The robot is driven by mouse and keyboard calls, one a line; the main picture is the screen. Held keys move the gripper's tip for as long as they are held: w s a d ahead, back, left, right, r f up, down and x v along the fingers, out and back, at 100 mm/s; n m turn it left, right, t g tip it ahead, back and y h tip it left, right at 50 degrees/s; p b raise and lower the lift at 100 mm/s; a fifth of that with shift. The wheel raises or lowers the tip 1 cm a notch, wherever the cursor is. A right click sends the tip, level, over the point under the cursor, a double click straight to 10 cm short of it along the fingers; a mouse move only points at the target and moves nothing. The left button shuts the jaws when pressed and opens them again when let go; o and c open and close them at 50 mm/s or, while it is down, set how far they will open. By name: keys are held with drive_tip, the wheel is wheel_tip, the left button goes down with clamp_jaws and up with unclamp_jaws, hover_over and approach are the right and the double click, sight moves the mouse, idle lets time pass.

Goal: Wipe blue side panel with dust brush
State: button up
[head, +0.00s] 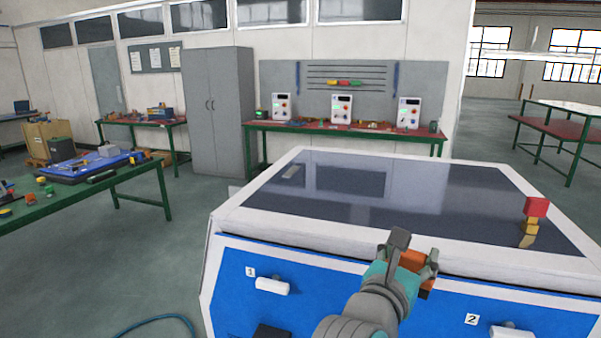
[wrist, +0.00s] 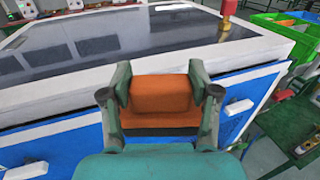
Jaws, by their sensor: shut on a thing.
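My gripper (head: 413,262) is shut on an orange-brown block-like thing, which looks like the dust brush (head: 411,261). In the wrist view the brush (wrist: 164,100) sits between the two fingers of my gripper (wrist: 160,88). The brush is at the top front edge of the generator, in front of the blue side panel (head: 330,289). The panel also shows in the wrist view (wrist: 66,142). Whether the brush touches the panel cannot be told. My arm hides part of the panel's middle.
The generator's dark glossy top (head: 380,195) has a white rim and a red and yellow lamp (head: 534,215). White handles (head: 272,286) stick out from the panel. A green table (head: 95,190) stands at left. Green crates (wrist: 285,30) show at right in the wrist view.

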wheel_tip(320, 180, down, 40)
drive_tip(key=w+n+t+y, duration=0.1)
drive_tip(key=n+t+y, duration=0.1)
drive_tip(key=y, duration=0.3)
drive_tip(key=shift+w+n+t, duration=0.3)
drive_tip(key=shift+w+n, duration=0.05)
drive_tip(key=shift+n, duration=0.55)
